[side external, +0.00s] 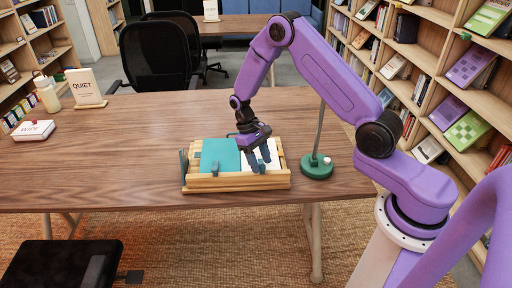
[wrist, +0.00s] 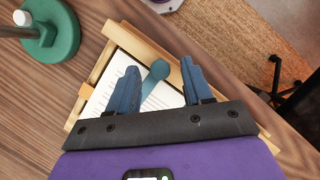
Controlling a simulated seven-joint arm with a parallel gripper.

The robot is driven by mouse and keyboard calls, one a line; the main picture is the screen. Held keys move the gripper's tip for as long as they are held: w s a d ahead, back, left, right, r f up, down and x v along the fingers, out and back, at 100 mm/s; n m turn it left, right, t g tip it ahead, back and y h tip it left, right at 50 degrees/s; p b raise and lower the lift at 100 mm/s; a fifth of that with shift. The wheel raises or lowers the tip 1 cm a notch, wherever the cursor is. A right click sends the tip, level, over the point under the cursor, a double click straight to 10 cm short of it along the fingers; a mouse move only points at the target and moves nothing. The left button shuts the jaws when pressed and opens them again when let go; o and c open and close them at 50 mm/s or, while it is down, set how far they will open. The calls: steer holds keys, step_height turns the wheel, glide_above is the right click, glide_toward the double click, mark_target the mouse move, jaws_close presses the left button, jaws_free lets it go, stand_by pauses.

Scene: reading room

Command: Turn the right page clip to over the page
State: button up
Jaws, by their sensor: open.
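A wooden book stand (side external: 235,183) on the table holds an open book with a teal left page (side external: 221,152) and a white right page, which shows in the wrist view (wrist: 108,88). A small left clip (side external: 215,168) shows at the stand's front. The right page clip (wrist: 155,75), teal with a rounded end, lies between my fingers at the page's edge; its exact contact with the page is unclear. My gripper (wrist: 158,68) is open, with one blue finger on each side of the clip. In the side view my gripper (side external: 258,163) is low over the right page and hides much of it.
A green lamp base (side external: 317,167) with an upright pole stands just right of the stand. A white-and-red box (side external: 34,131), a QUIET sign (side external: 85,88) and a cream bottle (side external: 47,94) are at the far left. The table between them and the stand is clear.

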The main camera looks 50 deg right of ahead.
steer(key=v, duration=1.7)
steer(key=shift+a+r, duration=0.1)
steer(key=shift+r, duration=0.05)
steer(key=s+a+r+n+t+h, duration=0.1)
steer(key=s+a+r+n, duration=0.2)
steer(key=s+a, duration=0.3)
steer(key=s+a+r+n+t, duration=0.2)
steer(key=s+a+n, duration=0.15)
steer(key=s, duration=0.45)
steer(key=s+d+n+t, duration=0.1)
steer(key=s+n, duration=0.2)
steer(key=s, duration=0.7)
steer(key=s+d+n+y, duration=0.1)
steer(key=s+n, duration=0.2)
steer(key=s, duration=0.8)
steer(key=shift+d+f+t, duration=0.3)
steer(key=shift+t, duration=0.1)
steer(key=shift+w, duration=0.1)
